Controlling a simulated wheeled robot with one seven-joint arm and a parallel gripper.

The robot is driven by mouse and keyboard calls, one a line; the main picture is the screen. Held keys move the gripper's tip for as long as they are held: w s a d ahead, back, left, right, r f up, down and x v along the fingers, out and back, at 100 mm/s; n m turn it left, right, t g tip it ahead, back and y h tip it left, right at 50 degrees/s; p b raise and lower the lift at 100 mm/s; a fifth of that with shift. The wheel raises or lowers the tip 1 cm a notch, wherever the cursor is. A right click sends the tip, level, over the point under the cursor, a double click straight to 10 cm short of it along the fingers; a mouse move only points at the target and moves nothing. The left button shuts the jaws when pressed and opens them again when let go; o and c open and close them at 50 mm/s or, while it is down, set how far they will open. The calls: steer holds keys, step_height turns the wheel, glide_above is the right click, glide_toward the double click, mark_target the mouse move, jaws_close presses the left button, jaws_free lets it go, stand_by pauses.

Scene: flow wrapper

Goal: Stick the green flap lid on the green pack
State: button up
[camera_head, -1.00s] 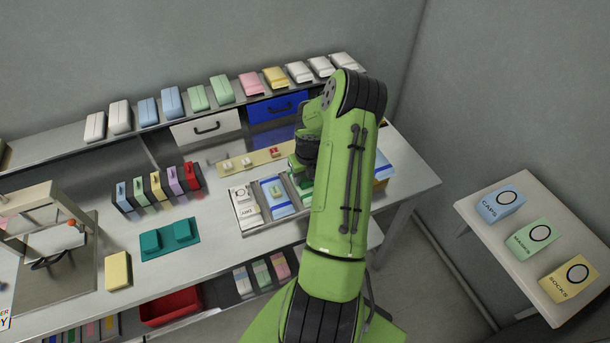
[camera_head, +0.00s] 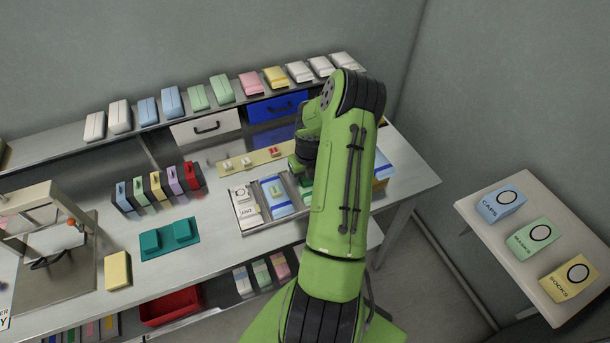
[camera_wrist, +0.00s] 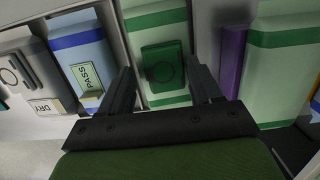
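The green pack (camera_wrist: 156,20) is pale green with a darker green band and lies in the middle of the wrist view. The gripper is open and appears to hold nothing. I cannot tell whether the lid is stuck down. In the head view a bit of the green pack (camera_head: 307,183) shows beside my arm, which hides the gripper's fingers.
A purple item (camera_wrist: 232,60) and another pale green pack (camera_wrist: 285,60) stand close on the right. A teal fixture (camera_head: 170,240) sits farther left.

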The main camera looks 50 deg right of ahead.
steer(key=shift+o, duration=0.6)
step_height(320, 180, up, 16)
steer(key=s+a+p, duration=0.1)
steer(key=s, duration=0.1)
steer(key=shift+f, duration=0.2)
